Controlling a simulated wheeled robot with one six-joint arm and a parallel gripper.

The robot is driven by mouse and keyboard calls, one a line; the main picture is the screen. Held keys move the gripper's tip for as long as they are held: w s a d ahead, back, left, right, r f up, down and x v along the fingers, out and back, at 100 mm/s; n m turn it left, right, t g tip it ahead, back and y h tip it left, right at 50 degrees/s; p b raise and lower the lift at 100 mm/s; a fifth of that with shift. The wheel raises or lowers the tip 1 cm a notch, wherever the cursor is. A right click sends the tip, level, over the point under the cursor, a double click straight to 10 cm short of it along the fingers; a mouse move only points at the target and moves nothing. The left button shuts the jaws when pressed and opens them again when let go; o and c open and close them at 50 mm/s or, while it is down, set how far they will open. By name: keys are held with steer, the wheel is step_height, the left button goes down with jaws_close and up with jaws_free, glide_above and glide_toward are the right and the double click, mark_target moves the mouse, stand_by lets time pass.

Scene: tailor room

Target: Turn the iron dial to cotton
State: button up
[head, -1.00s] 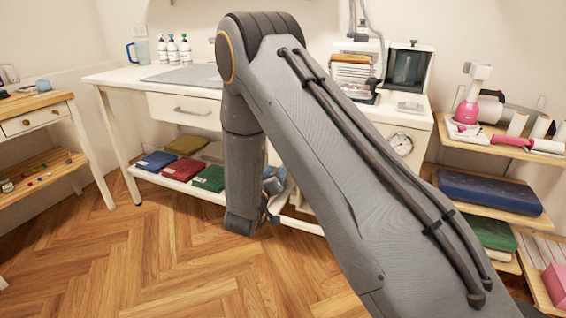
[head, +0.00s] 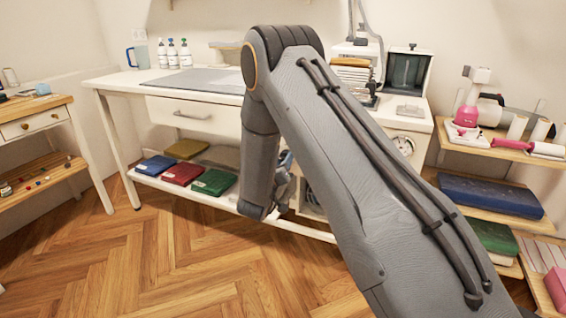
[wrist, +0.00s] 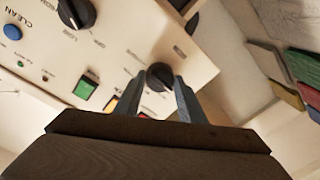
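A cream control panel (wrist: 120,50) fills much of the wrist view. A black round dial (wrist: 160,76) sits on it in the middle, with small marks around it that are too blurred to read. My gripper (wrist: 159,80) is open, its two fingers on either side of this dial, tips close to its sides. I cannot tell whether they touch it. Another black dial (wrist: 76,13) is at the upper left. In the head view my arm hides the gripper and panel.
The panel also has a blue button (wrist: 12,32) beside the word CLEAN, a green button (wrist: 86,87) and small lights. In the head view a white table (head: 120,82) bears bottles and a mat. Folded cloths (head: 213,182) lie on its lower shelf. The floor at left is clear.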

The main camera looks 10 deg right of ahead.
steer(key=c, duration=0.4)
steer(key=shift+c, duration=0.3)
steer(key=m+h, duration=0.1)
steer(key=m, duration=0.8)
steer(key=m+h+b, duration=0.1)
steer(key=m, duration=0.9)
steer(key=m+g, duration=0.1)
steer(key=m, duration=0.8)
steer(key=shift+w+a+f+h+b, duration=0.1)
steer(key=shift+w+a+h+b, duration=0.05)
steer(key=shift+a+h+b, duration=0.2)
steer(key=shift+d+m, duration=0.1)
steer(key=shift+m, duration=0.3)
steer(key=o, duration=1)
